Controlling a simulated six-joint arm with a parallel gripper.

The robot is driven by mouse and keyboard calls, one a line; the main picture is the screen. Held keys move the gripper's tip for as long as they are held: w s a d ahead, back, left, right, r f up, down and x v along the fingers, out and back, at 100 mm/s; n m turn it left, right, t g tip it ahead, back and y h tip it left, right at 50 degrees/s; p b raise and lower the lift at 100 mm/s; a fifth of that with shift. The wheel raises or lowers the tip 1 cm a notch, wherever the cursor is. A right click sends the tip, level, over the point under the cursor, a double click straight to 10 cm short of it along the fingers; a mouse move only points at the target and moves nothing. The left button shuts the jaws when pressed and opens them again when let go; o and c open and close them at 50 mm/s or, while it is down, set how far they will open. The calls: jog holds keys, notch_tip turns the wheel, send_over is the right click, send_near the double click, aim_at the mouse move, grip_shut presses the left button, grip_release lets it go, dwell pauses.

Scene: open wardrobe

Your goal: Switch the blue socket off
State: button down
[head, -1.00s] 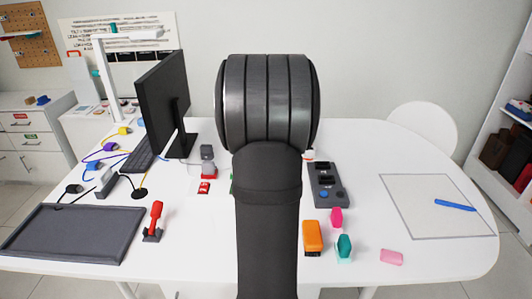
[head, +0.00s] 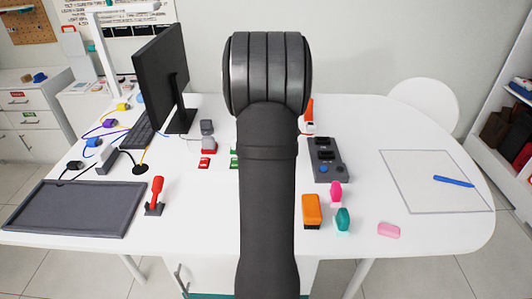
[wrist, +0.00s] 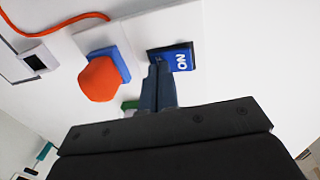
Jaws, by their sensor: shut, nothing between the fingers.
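In the wrist view, a blue rocker switch (wrist: 178,58) marked ON sits in a black frame on a white panel. Beside it on the left is a blue socket (wrist: 122,62) with an orange plug (wrist: 99,80) in it. My gripper (wrist: 158,70) is shut and empty. Its fingertips are at the near left edge of the switch and overlap it in the picture; I cannot tell if they touch. In the head view my arm hides the gripper and the blue switch.
An orange cord (wrist: 60,25) runs on the far side of the panel. On the table are a monitor (head: 162,80), a dark control box (head: 326,158), an orange block (head: 312,211) and a black tray (head: 72,208).

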jog(key=shift+s+f, duration=0.1)
jog(key=shift+s, duration=0.05)
jog(key=shift+s+r, duration=0.2)
jog(key=shift+s, duration=0.5)
jog(key=shift+r, duration=0.1)
notch_tip(320, 180, up, 14)
jog(key=s, duration=0.1)
jog(key=shift+s, duration=0.35)
jog(key=shift+w, duration=0.1)
jog(key=shift+w+d, duration=0.35)
jog(key=shift+w, duration=0.25)
